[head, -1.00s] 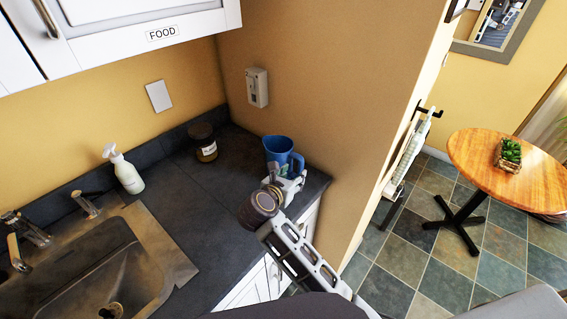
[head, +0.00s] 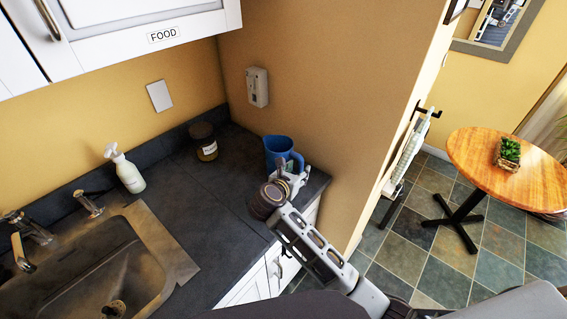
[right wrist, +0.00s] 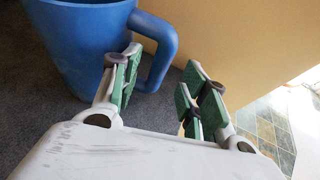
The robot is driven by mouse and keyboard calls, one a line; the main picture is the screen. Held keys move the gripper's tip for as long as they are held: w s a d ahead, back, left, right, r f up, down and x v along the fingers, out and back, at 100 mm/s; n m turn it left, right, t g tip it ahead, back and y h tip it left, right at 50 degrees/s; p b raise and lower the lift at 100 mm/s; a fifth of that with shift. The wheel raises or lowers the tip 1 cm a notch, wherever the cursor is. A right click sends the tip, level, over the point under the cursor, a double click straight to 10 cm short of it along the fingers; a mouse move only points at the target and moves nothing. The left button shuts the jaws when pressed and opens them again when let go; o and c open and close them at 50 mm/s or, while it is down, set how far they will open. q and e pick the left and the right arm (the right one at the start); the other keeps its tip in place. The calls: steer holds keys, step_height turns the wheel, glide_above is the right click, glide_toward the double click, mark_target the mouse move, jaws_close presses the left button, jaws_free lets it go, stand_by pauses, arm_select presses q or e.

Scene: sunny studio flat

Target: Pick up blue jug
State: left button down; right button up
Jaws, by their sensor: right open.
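The blue jug (head: 278,151) stands upright on the dark counter near its right end, by the tan wall, with its handle toward the right. In the right wrist view the jug (right wrist: 78,45) fills the upper left and its handle (right wrist: 165,50) curves down on its right side. My right gripper (head: 290,180) is in front of the jug in the head view. In the right wrist view my right gripper (right wrist: 160,90) is open, its green-padded fingers apart just short of the handle, with nothing held between them. My left gripper does not show.
A dark jar (head: 204,142) stands left of the jug on the counter (head: 200,195). A white soap bottle (head: 126,170) stands by the sink (head: 100,265). The tan wall (head: 330,110) rises close behind and right of the jug. A round wooden table (head: 520,180) stands farther right.

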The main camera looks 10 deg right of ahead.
mark_target(299, 169)
steer(key=shift+p+x, duration=0.6)
steer(key=shift+x, duration=1.55)
steer(key=shift+f, duration=0.15)
jaws_close()
